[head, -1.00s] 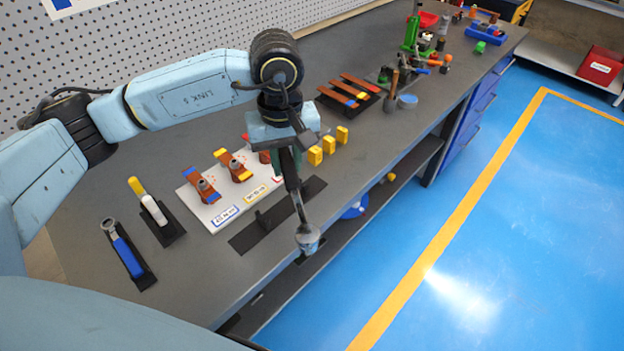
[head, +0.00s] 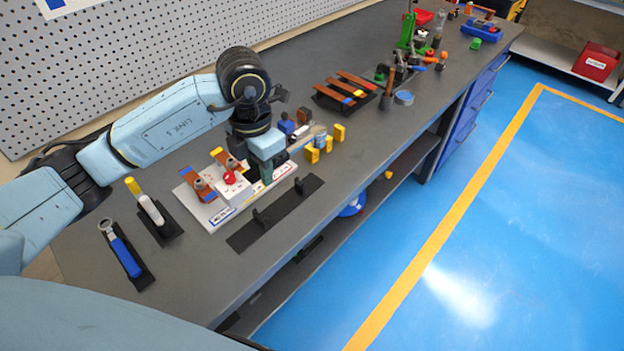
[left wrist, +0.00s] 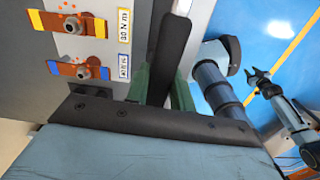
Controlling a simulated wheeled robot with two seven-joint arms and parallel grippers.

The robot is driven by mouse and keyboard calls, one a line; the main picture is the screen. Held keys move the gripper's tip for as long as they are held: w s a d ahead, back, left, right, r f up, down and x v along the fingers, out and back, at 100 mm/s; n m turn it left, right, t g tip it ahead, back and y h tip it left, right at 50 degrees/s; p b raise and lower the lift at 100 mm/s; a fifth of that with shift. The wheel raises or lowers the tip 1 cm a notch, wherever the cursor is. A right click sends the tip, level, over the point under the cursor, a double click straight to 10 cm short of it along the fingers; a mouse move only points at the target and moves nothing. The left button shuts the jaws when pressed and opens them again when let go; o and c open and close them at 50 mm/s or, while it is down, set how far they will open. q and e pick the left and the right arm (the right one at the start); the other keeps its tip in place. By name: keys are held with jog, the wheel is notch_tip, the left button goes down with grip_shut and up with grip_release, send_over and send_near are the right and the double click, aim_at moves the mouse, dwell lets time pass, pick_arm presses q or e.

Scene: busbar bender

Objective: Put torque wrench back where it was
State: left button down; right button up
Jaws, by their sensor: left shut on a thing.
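My left gripper (head: 264,174) is over the white torque board (head: 215,222), behind the cradle. Its green fingers show in the left wrist view (left wrist: 164,90), shut on a dark bar (left wrist: 172,50) that looks like the torque wrench's handle. The rest of the wrench is hard to make out in the head view, behind my gripper and arm. The long black cradle (head: 290,203) with two upright posts lies empty in front of the board. My right gripper (left wrist: 257,77) appears small in the left wrist view, with its jaws apart and empty.
A blue-handled ratchet (head: 126,257) and a yellow-and-white tool (head: 148,207) rest in black holders at left. Yellow blocks (head: 312,154) stand to the right of the board. Copper bars (head: 350,85) lie on a rack farther back. The bench front is clear.

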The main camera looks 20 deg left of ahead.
pick_arm(q)
notch_tip(320, 180, down, 10)
dwell(0.6)
jog(key=shift+f+b, duration=0.55)
jog(key=shift+b, duration=0.05)
jog(key=c, duration=1.2)
grip_release()
